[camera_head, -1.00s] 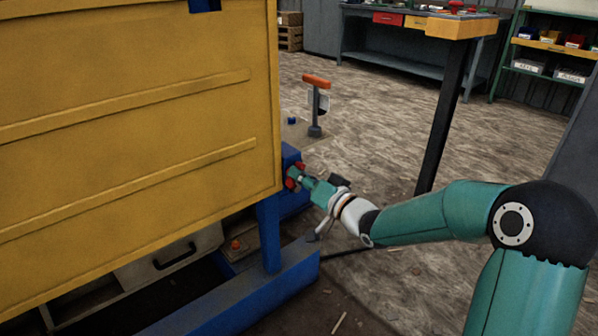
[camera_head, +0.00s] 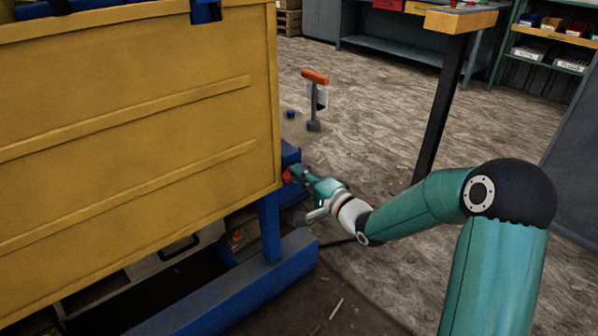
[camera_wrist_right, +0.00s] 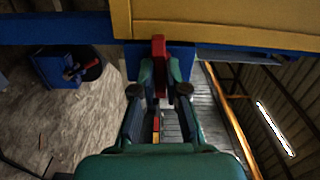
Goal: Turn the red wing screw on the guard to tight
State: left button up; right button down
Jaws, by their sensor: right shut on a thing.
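The red wing screw (camera_head: 287,175) sits on the blue part of the yellow guard (camera_head: 130,120), near the guard's right edge. In the right wrist view the screw (camera_wrist_right: 158,48) shows as a red bar between the fingers, in front of a blue plate. My right gripper (camera_head: 296,173) is shut on the screw; it also shows in the right wrist view (camera_wrist_right: 159,75). In the head view the fingers hide part of the screw. My left gripper is not in view.
A post with an orange handle (camera_head: 315,77) stands behind the screw. A workbench (camera_head: 460,20) and a green shelf (camera_head: 545,50) are at the back right. A blue beam (camera_head: 240,290) runs low under the guard. Open floor lies to the right.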

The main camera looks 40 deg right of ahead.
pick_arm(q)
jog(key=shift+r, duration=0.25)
pick_arm(e)
jog(key=shift+d+f+m, duration=0.2)
jog(key=shift+m, duration=0.3)
jog(key=c, duration=1.2)
grip_release()
jog(key=shift+r, duration=0.1)
jog(key=s, duration=1.2)
jog(key=shift+d, duration=0.4)
jog(key=shift+a, duration=0.1)
